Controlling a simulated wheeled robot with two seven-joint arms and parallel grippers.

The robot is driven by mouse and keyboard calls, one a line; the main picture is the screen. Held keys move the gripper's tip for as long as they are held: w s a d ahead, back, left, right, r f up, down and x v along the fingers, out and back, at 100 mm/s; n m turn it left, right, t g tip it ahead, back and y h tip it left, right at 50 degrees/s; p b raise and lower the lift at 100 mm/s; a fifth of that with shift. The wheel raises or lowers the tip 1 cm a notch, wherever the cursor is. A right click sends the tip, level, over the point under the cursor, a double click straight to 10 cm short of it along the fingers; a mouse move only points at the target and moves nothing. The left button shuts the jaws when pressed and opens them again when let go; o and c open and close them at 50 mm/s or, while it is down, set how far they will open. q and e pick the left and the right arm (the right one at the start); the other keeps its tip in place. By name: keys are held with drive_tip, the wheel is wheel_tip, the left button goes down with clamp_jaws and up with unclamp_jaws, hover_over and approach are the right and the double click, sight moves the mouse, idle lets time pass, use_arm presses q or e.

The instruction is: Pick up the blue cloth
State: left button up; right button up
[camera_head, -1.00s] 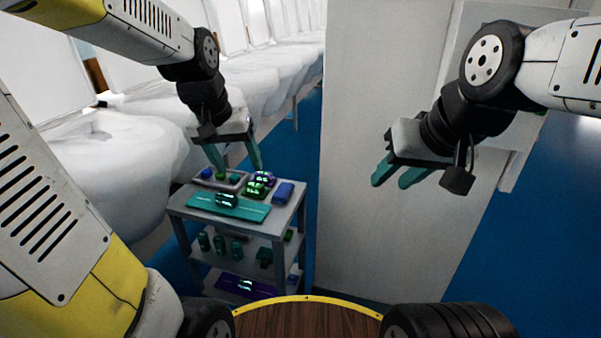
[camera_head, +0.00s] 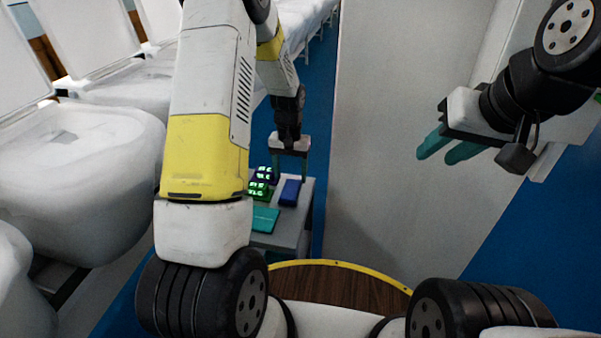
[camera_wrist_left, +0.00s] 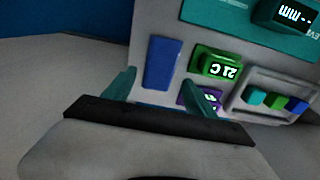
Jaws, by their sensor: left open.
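The blue cloth (camera_head: 290,192) is a flat blue rectangle lying on the grey cart top, at its right side in the head view. In the left wrist view the cloth (camera_wrist_left: 161,62) lies just beyond and between my fingertips. My left gripper (camera_head: 290,175) hangs above the cloth with its teal fingers pointing down. The left gripper (camera_wrist_left: 159,80) is open and empty. My right gripper (camera_head: 438,152) is far from the cart, in front of the pale wall, with its teal fingers apart and nothing between them.
A green device (camera_wrist_left: 214,64) with a lit display sits beside the cloth, with a purple one (camera_wrist_left: 207,98) near it. A tray (camera_wrist_left: 262,84) holds small colored blocks. A teal mat (camera_head: 265,218) is nearby. My left arm hides much of the cart.

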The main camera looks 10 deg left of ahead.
sight(291, 187)
use_arm(q)
wheel_tip(291, 187, down, 5)
drive_tip(key=shift+f, duration=0.1)
drive_tip(key=c, duration=1.1)
drive_tip(key=shift+r, duration=0.65)
wheel_tip(291, 187, up, 2)
drive_tip(key=shift+r, duration=0.15)
drive_tip(key=s+d, duration=0.2)
drive_tip(key=s, duration=0.3)
drive_tip(key=s+d+r, duration=0.1)
drive_tip(key=s+d, duration=0.1)
drive_tip(key=s, duration=0.3)
drive_tip(key=s+d, duration=0.2)
drive_tip(key=s, duration=0.2)
drive_tip(key=shift+s+r, duration=0.25)
drive_tip(key=shift+s, duration=0.15)
